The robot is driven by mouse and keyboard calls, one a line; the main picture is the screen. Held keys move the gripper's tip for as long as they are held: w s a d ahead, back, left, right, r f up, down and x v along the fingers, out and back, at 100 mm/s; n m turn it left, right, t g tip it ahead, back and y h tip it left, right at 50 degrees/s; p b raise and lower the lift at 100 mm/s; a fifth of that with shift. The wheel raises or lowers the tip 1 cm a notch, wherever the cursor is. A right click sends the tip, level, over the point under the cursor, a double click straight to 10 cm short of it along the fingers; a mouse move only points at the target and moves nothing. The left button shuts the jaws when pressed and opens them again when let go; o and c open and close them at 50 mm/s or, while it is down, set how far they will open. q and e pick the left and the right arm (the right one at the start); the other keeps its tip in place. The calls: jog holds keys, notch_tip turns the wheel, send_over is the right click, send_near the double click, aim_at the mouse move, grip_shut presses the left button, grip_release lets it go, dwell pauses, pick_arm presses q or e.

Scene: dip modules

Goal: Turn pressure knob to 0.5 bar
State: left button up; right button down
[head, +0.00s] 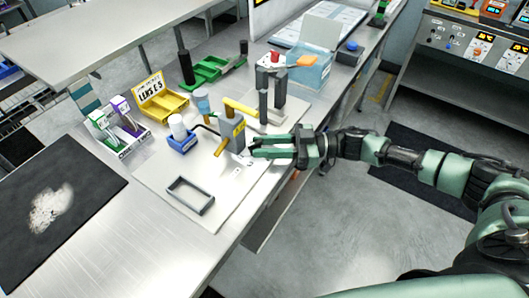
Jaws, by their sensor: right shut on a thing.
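My right gripper (256,146) comes in from the right at the block's right side, fingers level and pointing left. It is shut on a small part there, which I take to be the pressure knob; the fingers hide most of it. No scale or reading can be made out at this size. My left gripper is not in view.
A blue bin (182,141) with a white bottle, a yellow bin (163,103) and a rack with green and purple items (119,134) stand left of the block. A grey frame (190,195) lies in front. Grey posts (271,92) stand behind my gripper. A dark mat (85,215) lies at left.

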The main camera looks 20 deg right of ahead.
jog(key=shift+n+g, duration=0.4)
jog(key=shift+g, duration=0.2)
jog(key=c, duration=1.1)
grip_release()
jog(key=shift+w+a, duration=0.1)
jog(key=shift+c, duration=0.2)
jog(key=b+v, duration=0.2)
jog(key=v, duration=0.5)
jog(key=shift+f, duration=0.15)
jog(key=shift+d+b, duration=0.3)
jog(key=shift+d, duration=0.1)
